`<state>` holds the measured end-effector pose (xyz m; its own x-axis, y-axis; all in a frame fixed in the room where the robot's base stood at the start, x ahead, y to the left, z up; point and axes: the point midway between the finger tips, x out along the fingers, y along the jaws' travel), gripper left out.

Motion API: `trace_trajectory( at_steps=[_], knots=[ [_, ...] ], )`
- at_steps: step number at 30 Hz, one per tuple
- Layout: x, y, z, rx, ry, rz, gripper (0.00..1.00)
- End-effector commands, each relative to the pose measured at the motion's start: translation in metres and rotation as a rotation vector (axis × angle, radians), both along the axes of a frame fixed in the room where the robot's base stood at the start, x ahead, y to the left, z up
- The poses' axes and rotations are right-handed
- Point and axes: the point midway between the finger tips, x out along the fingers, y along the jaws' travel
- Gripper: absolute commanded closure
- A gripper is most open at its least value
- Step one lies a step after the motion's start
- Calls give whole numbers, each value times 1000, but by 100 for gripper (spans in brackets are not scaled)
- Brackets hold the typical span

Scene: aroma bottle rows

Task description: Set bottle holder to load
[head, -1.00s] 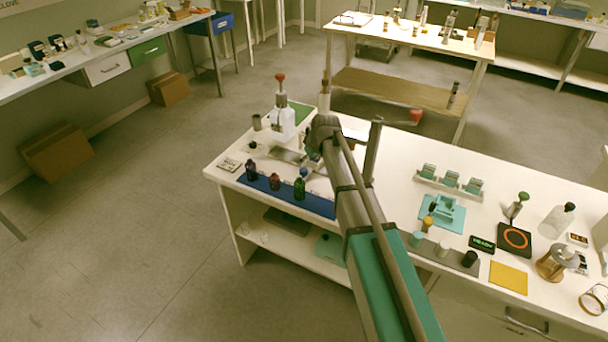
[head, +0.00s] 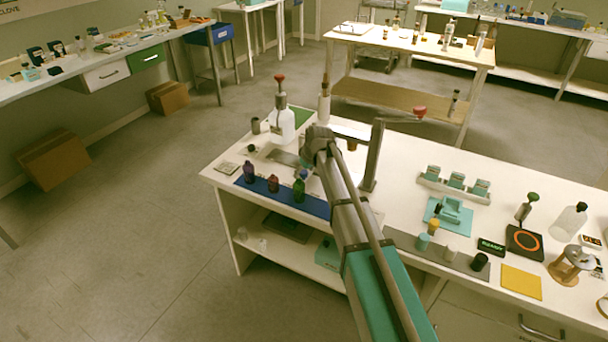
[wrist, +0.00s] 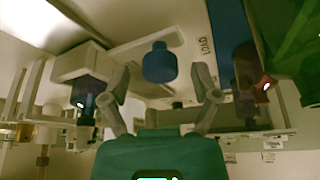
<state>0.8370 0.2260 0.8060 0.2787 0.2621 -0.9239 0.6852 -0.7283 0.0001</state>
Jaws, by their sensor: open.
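A blue cylindrical knob-like piece (wrist: 160,62) shows in the wrist view, beside a printed LOAD label (wrist: 204,46). My gripper (wrist: 162,82) is open, with its two fingers spread on either side of the blue piece's near end; I see no contact. In the head view a small blue piece (head: 304,174) shows beside my wrist, and my arm hides most of the gripper. I cannot clearly make out the bottle holder's body. A pale block (wrist: 80,65) with a dark bottle-like shape (wrist: 88,92) is left of the fingers in the wrist view.
Purple (head: 249,172), red (head: 273,183) and green (head: 299,189) bottles stand on a blue mat (head: 322,208). A white red-topped bottle (head: 283,124) stands behind. A grey upright post (head: 372,160) is close right of my arm.

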Motion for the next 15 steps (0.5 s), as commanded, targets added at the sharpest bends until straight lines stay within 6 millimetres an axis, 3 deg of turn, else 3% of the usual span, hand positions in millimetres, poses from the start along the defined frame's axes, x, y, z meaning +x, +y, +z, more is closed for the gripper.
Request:
trace_trajectory(
  at_steps=[10, 15],
  knots=[
    [0, 0, -1, 0, 0, 0, 23],
    [0, 0, -1, 0, 0, 0, 55]
  ],
)
